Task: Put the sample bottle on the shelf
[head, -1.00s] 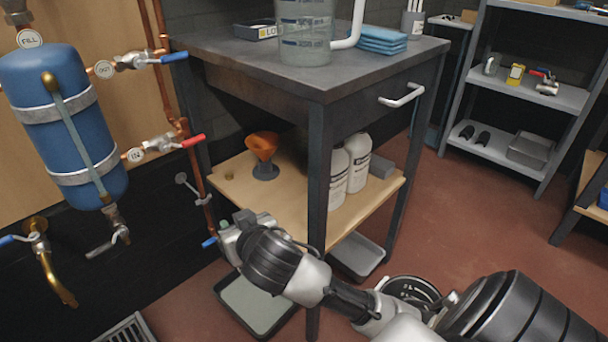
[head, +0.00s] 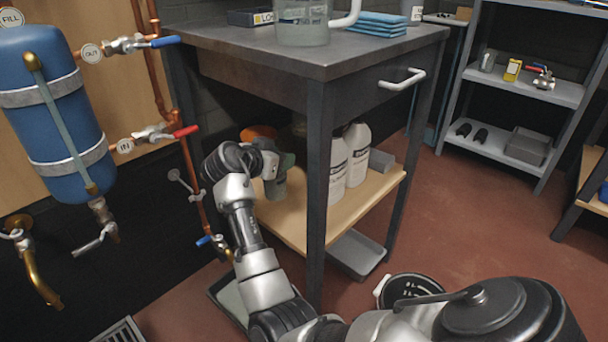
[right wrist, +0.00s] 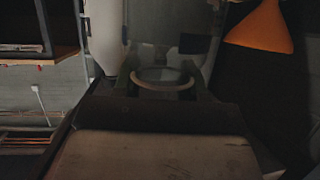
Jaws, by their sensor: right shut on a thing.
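My right gripper (head: 280,166) is under the workbench top, over the left part of the wooden lower shelf (head: 372,200). It is shut on a small grey-green sample bottle (head: 275,188), partly hidden by the gripper. In the right wrist view a dim, see-through bottle shape (right wrist: 160,50) with a round rim lies between the fingers. The bottle looks roughly upright, at or just above the board; I cannot tell whether it touches. My left gripper is not in view.
An orange funnel (head: 258,132) stands behind my gripper and also shows in the right wrist view (right wrist: 262,28). White bottles (head: 356,152) stand to the right. A bench leg (head: 318,200) is in front. Copper pipes and valves (head: 160,133) are at left.

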